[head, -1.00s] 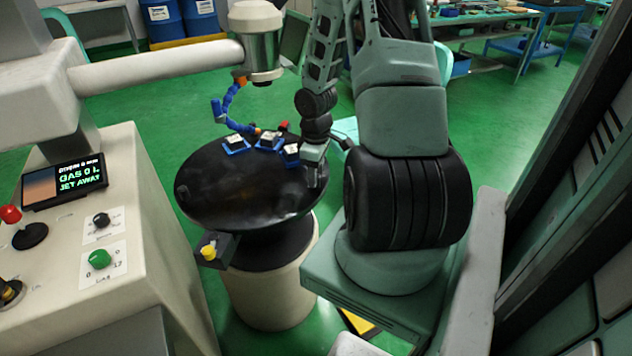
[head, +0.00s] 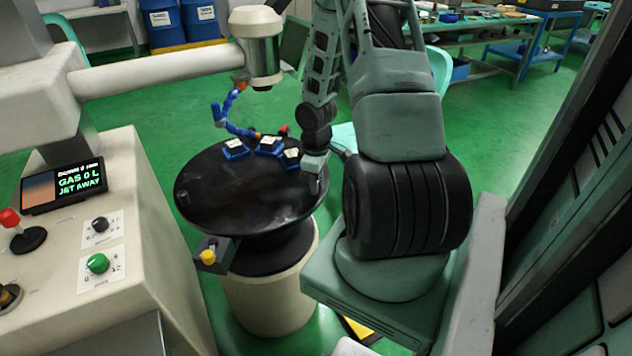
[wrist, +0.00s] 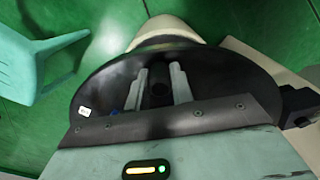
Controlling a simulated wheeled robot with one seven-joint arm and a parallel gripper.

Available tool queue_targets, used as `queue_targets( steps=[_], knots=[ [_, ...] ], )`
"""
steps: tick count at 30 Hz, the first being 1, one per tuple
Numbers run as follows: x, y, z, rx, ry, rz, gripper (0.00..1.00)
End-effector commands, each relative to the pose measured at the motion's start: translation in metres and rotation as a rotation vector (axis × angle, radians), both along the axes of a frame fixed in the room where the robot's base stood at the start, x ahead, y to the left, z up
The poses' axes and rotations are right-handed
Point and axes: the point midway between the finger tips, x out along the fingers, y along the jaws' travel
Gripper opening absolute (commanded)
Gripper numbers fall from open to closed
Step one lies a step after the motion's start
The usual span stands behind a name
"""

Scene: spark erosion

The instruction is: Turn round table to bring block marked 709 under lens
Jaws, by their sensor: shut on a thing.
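The black round table (head: 240,195) stands on a cream pedestal. Three blue-edged blocks with white labels lie towards its far side: a left one (head: 235,149), a middle one (head: 268,146) and a right one (head: 291,158). Their numbers are too small to read, so I cannot tell which is 709. The lens head (head: 258,50) hangs above and beyond the table's far edge. My gripper (head: 316,185) is low at the table's right edge. In the wrist view, its fingers are around a dark upright peg (wrist: 160,93) on the table. A white label (wrist: 84,112) shows near the rim there.
A blue jointed hose (head: 230,113) reaches down near the left block. A small bracket with a yellow knob (head: 207,257) is at the table's front. The control console (head: 150,240) stands close on the left. A pale green chair (wrist: 40,55) shows in the wrist view.

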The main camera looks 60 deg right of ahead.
Motion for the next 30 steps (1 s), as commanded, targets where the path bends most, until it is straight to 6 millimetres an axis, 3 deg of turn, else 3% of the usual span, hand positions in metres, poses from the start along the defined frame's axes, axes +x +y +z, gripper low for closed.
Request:
queue_targets(
  steps=[10, 30],
  knots=[
    [0.004, -0.020, 0.005, 0.000, 0.000, 0.094, 0.00],
    [0.032, -0.082, 0.004, -0.002, -0.001, 0.423, 0.00]
  ],
)
